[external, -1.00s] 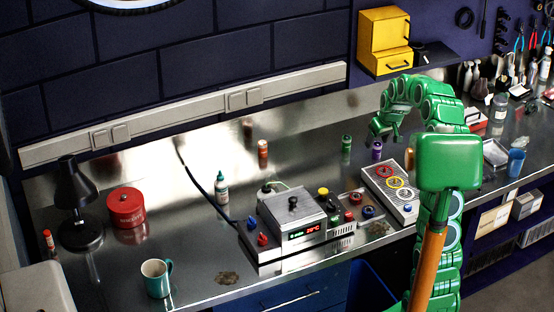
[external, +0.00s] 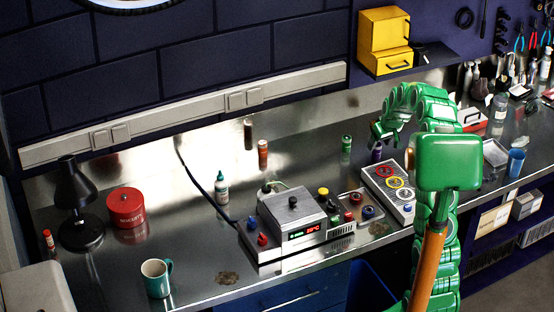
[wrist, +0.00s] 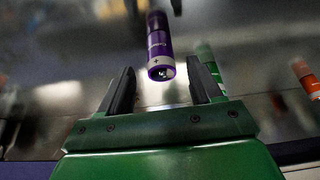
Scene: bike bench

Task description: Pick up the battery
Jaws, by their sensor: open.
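A purple battery-like cylinder (external: 377,155) with a pale band and a plus mark stands on the bench, its top partly covered by my gripper in the external view. In the wrist view the purple cylinder (wrist: 159,48) shows just beyond my gripper (wrist: 157,82), roughly in line with the gap between the fingers. My gripper (external: 382,137) is open and empty, close above the purple cylinder. A green cylinder (external: 346,143) stands to its left; it also shows behind the right finger in the wrist view (wrist: 208,62). An orange cylinder (external: 263,153) stands farther left.
A grey panel with coloured rings (external: 388,192) lies in front of the purple cylinder. A gold cylinder (external: 409,158) stands to the right beside my arm. A device with a red display (external: 292,216) stands centre.

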